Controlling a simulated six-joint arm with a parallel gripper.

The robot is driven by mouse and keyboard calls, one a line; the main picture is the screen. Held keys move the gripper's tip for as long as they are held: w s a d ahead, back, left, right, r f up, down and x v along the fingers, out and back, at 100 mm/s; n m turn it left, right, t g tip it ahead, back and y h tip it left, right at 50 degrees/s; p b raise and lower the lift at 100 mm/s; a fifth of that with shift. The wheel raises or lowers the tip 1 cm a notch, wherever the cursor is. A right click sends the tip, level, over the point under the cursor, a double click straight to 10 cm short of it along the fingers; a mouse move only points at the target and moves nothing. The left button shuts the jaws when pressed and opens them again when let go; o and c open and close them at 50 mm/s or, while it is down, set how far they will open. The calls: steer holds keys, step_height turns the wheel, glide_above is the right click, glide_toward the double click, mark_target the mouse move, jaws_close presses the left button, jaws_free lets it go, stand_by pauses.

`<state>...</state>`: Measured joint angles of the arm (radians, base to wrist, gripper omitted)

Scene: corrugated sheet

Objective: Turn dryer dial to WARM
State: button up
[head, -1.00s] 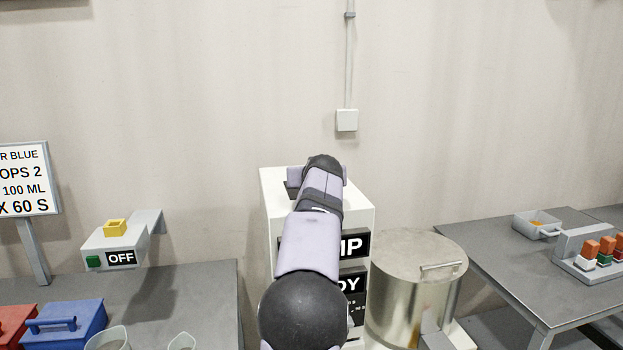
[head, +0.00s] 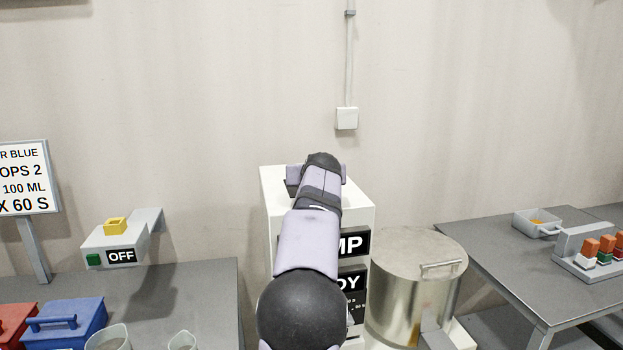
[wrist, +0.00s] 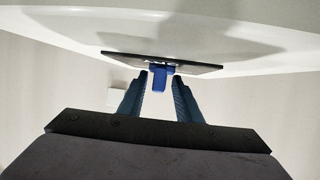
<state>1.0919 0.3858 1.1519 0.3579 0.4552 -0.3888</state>
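A blue dial knob (wrist: 159,82) sticks out from a dark plate (wrist: 205,66) on a white surface in the wrist view. My gripper (wrist: 160,74) is open. Its two dark blue fingers reach toward the plate, one on each side of the knob in the picture, with a visible gap on both sides. I cannot tell how far the tips reach along the knob. In the head view my arm stands in front of a white cabinet (head: 281,186) with black labels ending in "MP" and "DY".
A lidded metal drum (head: 404,290) stands close to the right of the cabinet. A grey table (head: 500,272) with a tray (head: 537,224) is further right. A left table (head: 195,290) carries a blue box (head: 75,328) and cups, with an "OFF" switch box (head: 118,247) behind.

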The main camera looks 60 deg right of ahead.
steer(key=shift+b+v, duration=1.25)
steer(key=shift+v, duration=2.3)
